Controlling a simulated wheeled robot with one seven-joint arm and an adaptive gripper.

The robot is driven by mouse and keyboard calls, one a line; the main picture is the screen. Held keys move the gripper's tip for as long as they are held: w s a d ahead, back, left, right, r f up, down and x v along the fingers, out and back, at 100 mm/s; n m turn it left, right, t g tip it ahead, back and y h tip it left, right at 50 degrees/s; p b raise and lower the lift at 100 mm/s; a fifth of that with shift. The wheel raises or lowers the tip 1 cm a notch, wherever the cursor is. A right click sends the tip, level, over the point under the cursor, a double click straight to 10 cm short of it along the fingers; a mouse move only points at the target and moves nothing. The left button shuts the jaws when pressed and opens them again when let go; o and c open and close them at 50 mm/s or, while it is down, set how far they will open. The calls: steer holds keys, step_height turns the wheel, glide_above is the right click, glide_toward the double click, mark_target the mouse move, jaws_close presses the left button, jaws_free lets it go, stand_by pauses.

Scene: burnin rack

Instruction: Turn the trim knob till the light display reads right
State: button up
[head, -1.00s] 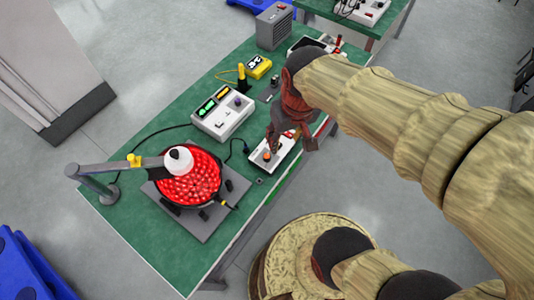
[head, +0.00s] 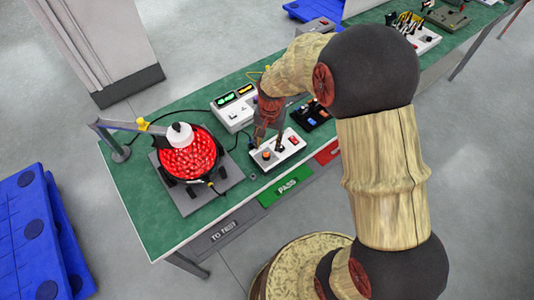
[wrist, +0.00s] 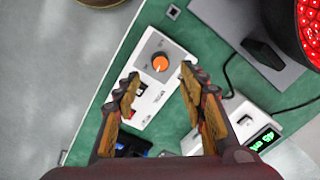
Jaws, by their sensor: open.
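The orange trim knob (wrist: 160,62) has a white pointer mark and sits on a grey plate at one end of a white control box (head: 262,165). The knob also shows in the head view (head: 266,155). My gripper (wrist: 166,84) is open and empty above the box, its fingertips apart on either side of it, short of the knob in the wrist view. I cannot tell its height above the box. A round lamp array (head: 200,158) glows red, cut off in the wrist view. A white instrument (head: 233,117) has a lit green display (wrist: 263,139), too small to read surely.
A lamp on a jointed arm (head: 139,127) hangs over the red array. Black cables run across the green bench (head: 140,195). A dark block with coloured parts (head: 310,112) stands right of the control box. Blue pallets (head: 35,222) lie on the floor at left.

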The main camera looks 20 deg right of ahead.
mark_target(266, 154)
step_height(266, 154, down, 6)
steer(key=shift+w+a+f+b, duration=0.1)
steer(key=shift+a+f+b, duration=0.1)
steer(key=shift+b, duration=0.5)
steer(key=shift+c, duration=0.9)
jaws_close()
